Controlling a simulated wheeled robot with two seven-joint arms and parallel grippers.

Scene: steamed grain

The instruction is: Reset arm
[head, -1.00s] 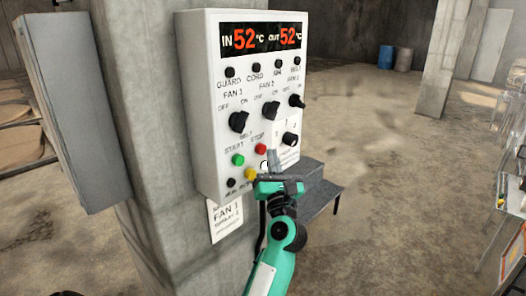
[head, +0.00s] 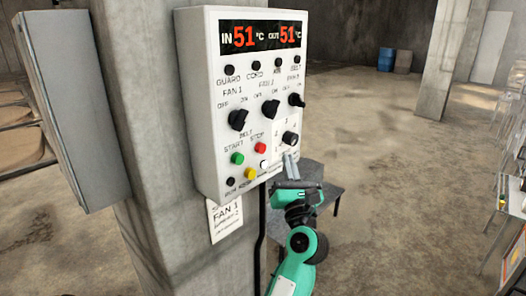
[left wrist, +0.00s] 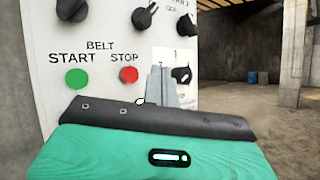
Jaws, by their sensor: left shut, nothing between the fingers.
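My left gripper (head: 290,168) is shut and empty, just off the lower right corner of the white control panel (head: 208,150). In the left wrist view its shut fingers (left wrist: 161,88) stand in front of the panel, right of the red stop button (left wrist: 128,74) and the green start button (left wrist: 76,79). The fingers cover part of a small label and sit just left of a black knob (left wrist: 182,74). Whether they touch the panel cannot be told. The panel's display (head: 262,38) reads IN 51 °C and OUT 51 °C. My right gripper is not in view.
The panel hangs on a concrete pillar (head: 150,120). A grey cabinet (head: 72,105) is at the left. A dark low table (head: 322,190) stands behind my arm, and a shelf (head: 512,190) is at the right edge. The floor between them is open.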

